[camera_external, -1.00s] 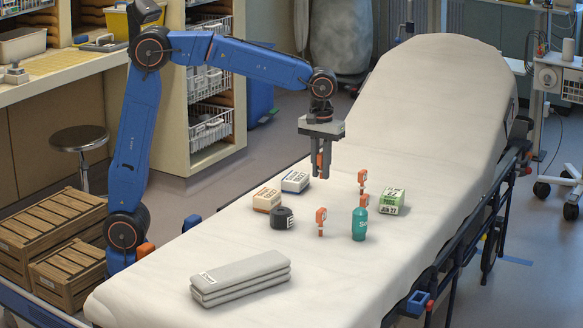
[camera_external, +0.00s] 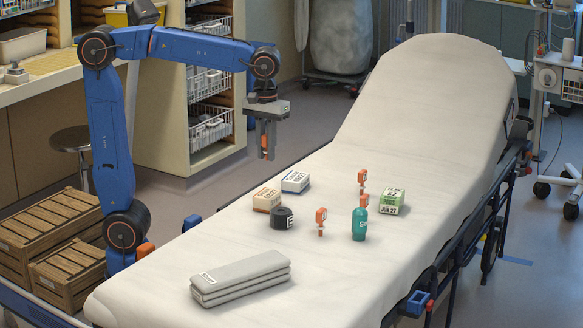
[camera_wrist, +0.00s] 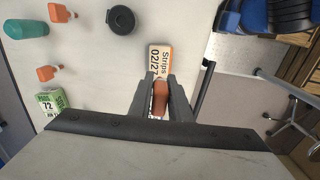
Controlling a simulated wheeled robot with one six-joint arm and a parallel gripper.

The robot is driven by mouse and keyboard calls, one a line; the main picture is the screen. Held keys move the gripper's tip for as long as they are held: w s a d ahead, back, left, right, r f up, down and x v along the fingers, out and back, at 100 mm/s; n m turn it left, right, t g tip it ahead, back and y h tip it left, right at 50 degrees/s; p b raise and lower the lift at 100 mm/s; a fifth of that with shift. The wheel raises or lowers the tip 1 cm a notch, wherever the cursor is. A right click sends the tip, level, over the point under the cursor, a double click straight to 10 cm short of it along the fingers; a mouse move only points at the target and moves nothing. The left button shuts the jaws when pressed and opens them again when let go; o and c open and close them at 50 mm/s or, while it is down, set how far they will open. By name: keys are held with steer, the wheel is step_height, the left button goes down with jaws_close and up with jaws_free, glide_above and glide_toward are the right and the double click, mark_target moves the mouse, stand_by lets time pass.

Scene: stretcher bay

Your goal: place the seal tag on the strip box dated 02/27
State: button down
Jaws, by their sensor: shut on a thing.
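My gripper (camera_external: 265,156) is shut on an orange seal tag (camera_wrist: 160,98), which shows between the fingers in the wrist view. It is held in the air, above and behind the boxes in the external view. The strip box dated 02/27 (camera_wrist: 159,57) is white with an orange border, and its label reads "Strips 02/27" in the wrist view. It lies just beyond the fingertips there, partly hidden by them. In the external view the orange-edged box (camera_external: 267,200) sits on the stretcher, below the gripper. The tag is apart from the box.
A blue-edged box (camera_external: 295,182) sits behind it, and a black roll (camera_external: 282,217) in front. Other orange tags (camera_external: 321,217), a teal bottle (camera_external: 359,224) and a green box (camera_external: 391,201) stand to the right. Folded cloth (camera_external: 240,278) lies in front on the stretcher sheet (camera_external: 330,285).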

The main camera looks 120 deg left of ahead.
mark_target(266, 193)
step_height(266, 193, down, 10)
steer(key=shift+r, duration=0.1)
stand_by(0.4)
steer(key=c, duration=1.6)
jaws_free()
steer(key=shift+f, duration=0.2)
steer(key=shift+c, duration=0.2)
steer(key=shift+r, duration=0.1)
step_height(266, 193, up, 12)
steer(key=shift+r, duration=0.1)
steer(key=s+d+f+m+t, duration=0.2)
steer(key=s+d+f+m, duration=0.4)
steer(key=s+d+m, duration=0.2)
steer(key=s+d+f+m+t, duration=0.2)
steer(key=s+d+f+m, duration=0.4)
steer(key=s+d+m, duration=0.3)
steer(key=d+m, duration=0.1)
steer(key=d, duration=0.3)
steer(key=shift+f+t, duration=0.2)
steer(key=shift+t, duration=0.2)
